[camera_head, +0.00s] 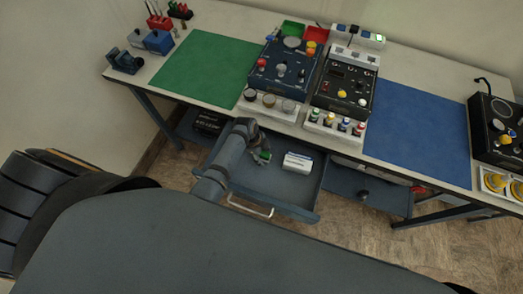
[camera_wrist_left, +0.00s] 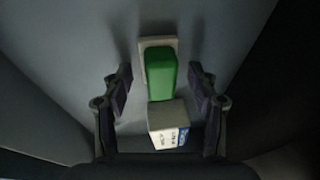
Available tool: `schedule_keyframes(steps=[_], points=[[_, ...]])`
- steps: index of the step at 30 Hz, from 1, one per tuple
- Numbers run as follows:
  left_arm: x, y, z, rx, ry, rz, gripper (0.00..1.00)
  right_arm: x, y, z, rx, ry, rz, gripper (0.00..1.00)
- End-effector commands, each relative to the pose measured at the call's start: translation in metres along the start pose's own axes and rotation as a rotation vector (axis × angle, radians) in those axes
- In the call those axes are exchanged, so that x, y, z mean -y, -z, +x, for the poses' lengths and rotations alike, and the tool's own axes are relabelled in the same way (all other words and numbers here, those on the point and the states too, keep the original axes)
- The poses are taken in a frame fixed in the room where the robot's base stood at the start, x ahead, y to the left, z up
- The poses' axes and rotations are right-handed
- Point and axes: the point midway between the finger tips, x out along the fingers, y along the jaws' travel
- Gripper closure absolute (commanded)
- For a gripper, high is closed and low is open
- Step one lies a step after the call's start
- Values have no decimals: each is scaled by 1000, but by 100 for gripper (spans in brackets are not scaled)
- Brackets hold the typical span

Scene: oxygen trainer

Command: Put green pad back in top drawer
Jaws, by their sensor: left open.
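The top drawer (camera_head: 250,180) is pulled out beneath the workbench. The green pad (camera_head: 264,156) shows in it beside my left gripper (camera_head: 256,148), which reaches down into the drawer. In the left wrist view the green pad (camera_wrist_left: 161,73) lies with a pale piece at its far end, between the two spread fingers of my left gripper (camera_wrist_left: 160,88). A gap shows on each side of the pad, so the fingers are open and apart from it. My right gripper is in neither view.
A white box (camera_head: 297,162) lies in the drawer to the right of my gripper; it also shows in the wrist view (camera_wrist_left: 168,125), close to the pad. The bench above holds a green mat (camera_head: 205,68), control boxes (camera_head: 285,68) and a blue mat (camera_head: 417,135).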

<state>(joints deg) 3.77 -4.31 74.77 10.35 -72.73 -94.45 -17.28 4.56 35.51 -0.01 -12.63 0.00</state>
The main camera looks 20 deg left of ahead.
Motion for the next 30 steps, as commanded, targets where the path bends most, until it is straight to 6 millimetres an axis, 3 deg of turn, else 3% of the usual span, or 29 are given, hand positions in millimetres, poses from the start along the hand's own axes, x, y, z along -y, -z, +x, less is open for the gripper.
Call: schedule_keyframes(steps=[9, 15, 20, 30], points=[[2, 0, -71, 1, 6, 1, 40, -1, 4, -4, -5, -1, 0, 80], [1, 0, -107, 1, 3, 0, 40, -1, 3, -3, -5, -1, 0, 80], [1, 0, -119, 0, 2, 1, 40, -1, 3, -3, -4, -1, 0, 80], [0, 0, -120, 0, 0, 0, 40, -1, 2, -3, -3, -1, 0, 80]])
